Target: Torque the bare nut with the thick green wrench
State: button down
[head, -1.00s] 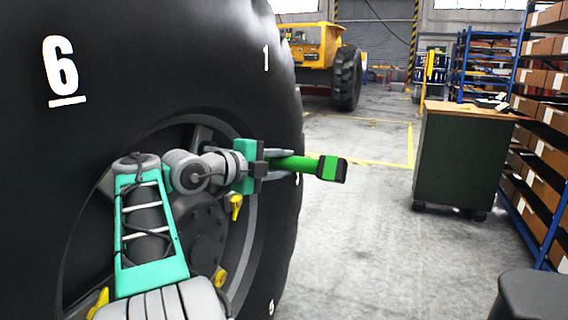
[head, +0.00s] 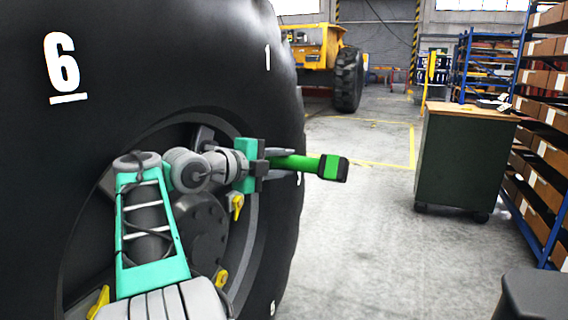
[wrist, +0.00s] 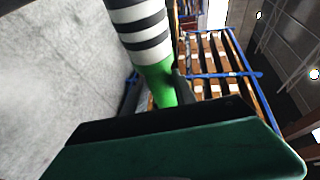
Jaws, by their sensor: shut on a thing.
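My gripper (head: 270,165) is shut on the thick green wrench (head: 308,164), which sticks out to the right with a black end. The wrench also shows in the wrist view (wrist: 155,75), with black and white bands on its green body. My gripper is in front of the large black wheel (head: 160,75), close to the right side of its hub recess. Several yellow tags (head: 237,205) sit around the hub. The bare nut cannot be made out; my arm covers part of the hub.
A dark green cabinet with a wooden top (head: 462,160) stands to the right. Shelves with boxes (head: 545,140) line the right edge. A dark stool (head: 532,296) is at the lower right. The floor between wheel and cabinet (head: 360,220) is clear. A yellow vehicle (head: 318,45) stands behind.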

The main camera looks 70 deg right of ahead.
aim_at(314, 165)
jog(key=shift+r, duration=0.15)
jog(key=shift+s+b, duration=0.25)
jog(key=shift+b, duration=0.3)
jog(key=shift+s+a+b, duration=0.15)
jog(key=shift+s+b, duration=0.9)
jog(key=shift+s, duration=0.5)
jog(key=shift+s+a+b, duration=0.15)
jog(key=shift+s+b, duration=0.9)
jog(key=shift+s, duration=0.85)
